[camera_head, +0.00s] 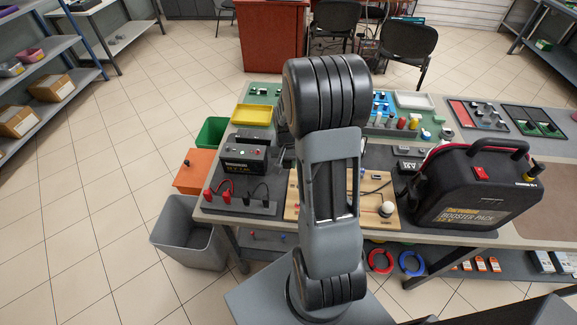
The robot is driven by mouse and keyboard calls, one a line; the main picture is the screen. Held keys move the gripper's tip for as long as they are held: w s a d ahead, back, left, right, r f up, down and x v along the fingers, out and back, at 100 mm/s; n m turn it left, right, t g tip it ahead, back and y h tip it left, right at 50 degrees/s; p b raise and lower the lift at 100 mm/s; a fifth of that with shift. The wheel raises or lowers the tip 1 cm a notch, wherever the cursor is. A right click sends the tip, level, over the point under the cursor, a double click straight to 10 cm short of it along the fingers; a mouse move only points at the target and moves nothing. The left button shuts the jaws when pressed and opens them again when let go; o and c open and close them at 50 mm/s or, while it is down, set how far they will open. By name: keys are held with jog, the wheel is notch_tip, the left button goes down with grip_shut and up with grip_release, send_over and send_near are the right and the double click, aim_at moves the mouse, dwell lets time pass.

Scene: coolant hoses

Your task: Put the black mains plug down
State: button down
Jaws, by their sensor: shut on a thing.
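My own arm stands upright in the middle of the head view and covers the centre of the workbench. I cannot make out the black mains plug. A thin dark cable runs over the wooden board (293,209) just right of the arm, and I cannot tell what it ends in. A white round knob (387,209) sits on the board's right part.
A black booster pack (474,190) stands at the bench's right front. A black box with red and black leads (245,158) is on the left. A yellow tray (252,115) lies behind it. A grey bin (187,235) and an orange box (195,172) stand on the floor left of the bench.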

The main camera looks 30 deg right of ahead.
jog(key=shift+w+d+f, duration=0.25)
jog(key=shift+w+f, duration=0.1)
jog(key=shift+f, duration=0.2)
jog(key=shift+w+d+f, duration=0.25)
jog(key=shift+w+f, duration=0.05)
jog(key=shift+f, duration=1.65)
jog(key=shift+f, duration=0.2)
jog(key=c, duration=0.8)
grip_release()
jog(key=shift+r, duration=0.1)
